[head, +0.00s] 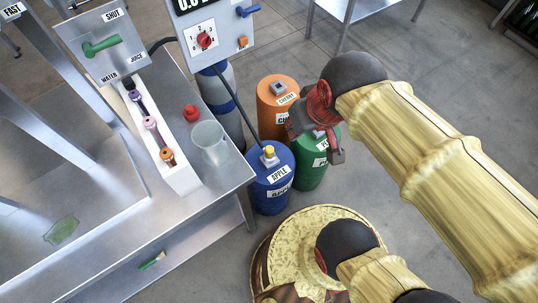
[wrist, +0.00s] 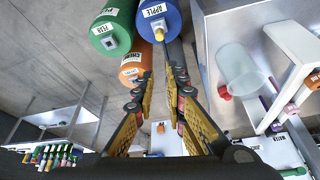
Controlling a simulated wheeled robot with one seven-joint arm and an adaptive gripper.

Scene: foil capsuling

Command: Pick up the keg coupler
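The keg coupler, a small piece with a yellow top (head: 269,151), sits on the blue APPLE keg (head: 271,190), with a dark hose reaching it from the dispenser. In the wrist view the yellow coupler (wrist: 159,35) shows at the top, beyond my fingers. My gripper (head: 318,143) is right of the coupler in the head view, over the green keg and apart from the coupler. In the wrist view my gripper (wrist: 160,95) has its two fingers spread, with nothing seen between them.
The green PEAR keg (head: 311,170) and orange CHERRY keg (head: 276,107) stand close beside the blue keg. A steel table (head: 217,177) at left carries a clear cup (head: 208,142), a red knob-like piece (head: 192,112) and a white rack (head: 181,181). Floor right of the kegs is clear.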

